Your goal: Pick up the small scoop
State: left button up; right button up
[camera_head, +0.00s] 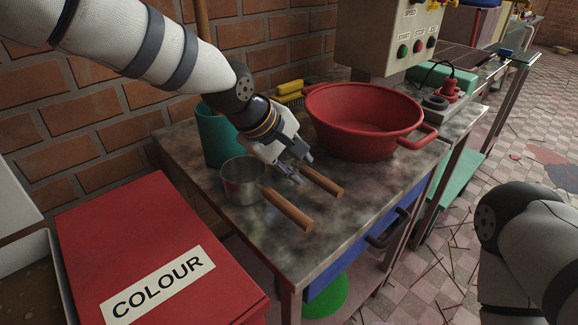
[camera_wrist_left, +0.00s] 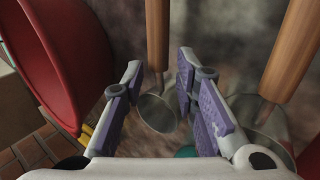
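The small scoop has a wooden handle (camera_head: 320,180) and lies on the worktable; my left gripper hides its bowl in the head view. In the left wrist view its round metal bowl (camera_wrist_left: 158,113) shows between my fingers, with the handle running up from it. My left gripper (camera_head: 290,174) is over the small scoop, pointing down. Its fingers (camera_wrist_left: 161,65) are apart on either side of the handle, with gaps showing on both sides. How far above the handle they are, I cannot tell. My right gripper is out of view; only part of my right arm shows.
A larger metal scoop (camera_head: 241,187) with a wooden handle (camera_head: 288,210) lies close beside it. A red basin (camera_head: 362,125), a teal container (camera_head: 218,138) and a yellow brush (camera_head: 290,88) stand behind. The stained tabletop (camera_head: 345,215) is clear in front. A red COLOUR box (camera_head: 110,220) stands left.

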aim_at(303, 167)
pick_arm(q)
jog(key=x, duration=0.3)
jog(key=shift+s+d+f, duration=0.1)
jog(key=shift+d+f, duration=0.1)
jog(key=shift+r, duration=0.1)
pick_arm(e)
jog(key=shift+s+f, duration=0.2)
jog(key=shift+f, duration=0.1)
pick_arm(q)
grip_shut()
jog(key=shift+r, duration=0.1)
jog(key=shift+w+r, duration=0.25)
jog(key=shift+r, duration=1)
jog(key=s+d+r+p, duration=0.3)
jog(key=s+d+r, duration=0.1)
jog(key=s+r, duration=0.6)
jog(key=s, duration=0.3)
jog(key=shift+s, duration=0.3)
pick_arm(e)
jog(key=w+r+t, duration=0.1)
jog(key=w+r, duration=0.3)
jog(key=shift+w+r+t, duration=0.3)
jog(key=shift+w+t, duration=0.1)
